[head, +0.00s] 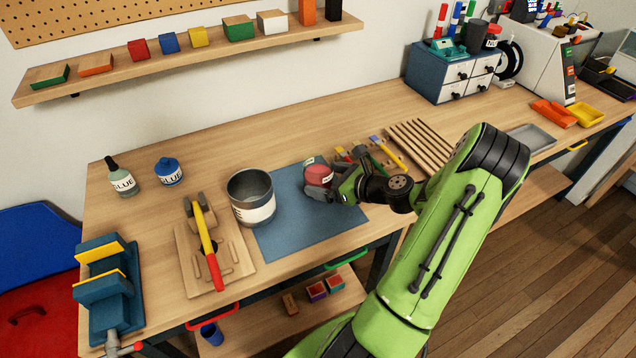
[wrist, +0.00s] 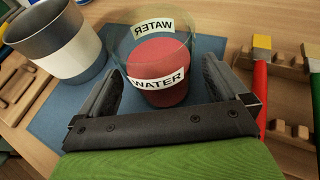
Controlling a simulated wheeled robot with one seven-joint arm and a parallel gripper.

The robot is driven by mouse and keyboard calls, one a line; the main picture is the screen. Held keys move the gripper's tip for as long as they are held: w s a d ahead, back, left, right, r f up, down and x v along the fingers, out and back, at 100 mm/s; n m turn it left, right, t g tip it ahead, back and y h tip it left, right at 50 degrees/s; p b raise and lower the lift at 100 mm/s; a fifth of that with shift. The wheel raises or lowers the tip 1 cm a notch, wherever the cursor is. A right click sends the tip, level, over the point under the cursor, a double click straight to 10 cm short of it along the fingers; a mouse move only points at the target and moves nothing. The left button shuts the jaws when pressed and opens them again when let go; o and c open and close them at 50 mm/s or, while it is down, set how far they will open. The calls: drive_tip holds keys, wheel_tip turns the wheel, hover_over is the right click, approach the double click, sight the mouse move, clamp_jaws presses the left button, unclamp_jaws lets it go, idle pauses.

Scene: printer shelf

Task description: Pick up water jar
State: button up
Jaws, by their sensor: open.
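The water jar (head: 318,173) is a clear jar with red content and a white label, standing on the blue mat (head: 290,228). In the wrist view the jar (wrist: 158,62) reads "WATER" and sits between the fingers of my gripper (wrist: 165,88). My gripper (head: 325,190) is open, with one finger on each side of the jar's lower part. Gaps show between the fingers and the jar, though I cannot tell if either one touches it. The jar's near lower edge is close to the gripper's palm.
A grey and white bucket (head: 252,200) stands just left of the jar, and also shows in the wrist view (wrist: 58,42). A tool rack with coloured handles (head: 385,153) is close on the right.

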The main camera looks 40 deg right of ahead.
drive_tip(key=x, duration=0.3)
drive_tip(key=shift+w+f, duration=0.15)
drive_tip(key=shift+f, duration=0.05)
drive_tip(key=shift+r, duration=0.1)
drive_tip(key=shift+c, duration=0.3)
